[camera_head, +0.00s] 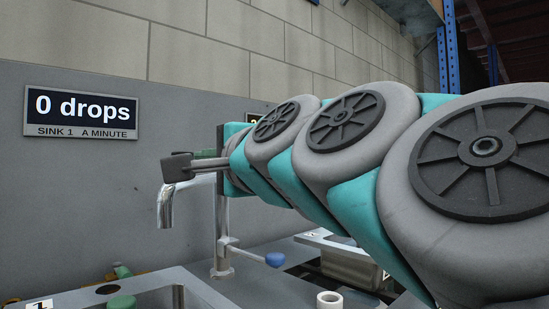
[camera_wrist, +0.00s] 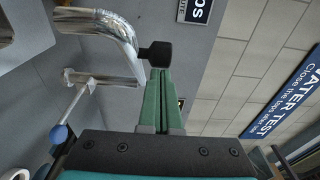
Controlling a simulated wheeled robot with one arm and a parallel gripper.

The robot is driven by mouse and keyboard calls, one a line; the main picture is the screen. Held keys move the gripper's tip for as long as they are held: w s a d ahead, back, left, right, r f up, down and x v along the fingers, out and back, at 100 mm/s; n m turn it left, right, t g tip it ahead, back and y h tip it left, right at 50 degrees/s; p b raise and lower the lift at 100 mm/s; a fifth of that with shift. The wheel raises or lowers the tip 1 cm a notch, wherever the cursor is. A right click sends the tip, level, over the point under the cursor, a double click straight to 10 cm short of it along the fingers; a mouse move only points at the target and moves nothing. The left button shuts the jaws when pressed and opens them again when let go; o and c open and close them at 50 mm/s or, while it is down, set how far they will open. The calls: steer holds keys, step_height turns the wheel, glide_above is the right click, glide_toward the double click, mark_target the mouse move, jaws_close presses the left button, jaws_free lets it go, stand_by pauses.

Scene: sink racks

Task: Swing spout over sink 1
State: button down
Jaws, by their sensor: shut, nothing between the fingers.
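The chrome spout (camera_head: 166,206) points its mouth downward at the left of the head view, above the back edge of sink 1 (camera_head: 195,284). Its upright post (camera_head: 222,232) rises to the right. The bent spout (camera_wrist: 105,24) and its post also show in the wrist view. My arm hides part of the tap.
A wall sign (camera_head: 81,114) reads 0 drops, sink 1. A blue-knobbed lever (camera_head: 274,259) sticks out from the post. A white ring (camera_head: 330,299) and a second sink (camera_head: 350,265) are at the right. A green round thing (camera_head: 122,302) is at sink 1.

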steer(key=shift+w+a+r, duration=0.15)
steer(key=shift+a, duration=0.25)
stand_by(0.3)
steer(key=shift+d+f, duration=0.1)
steer(key=shift+f, duration=0.1)
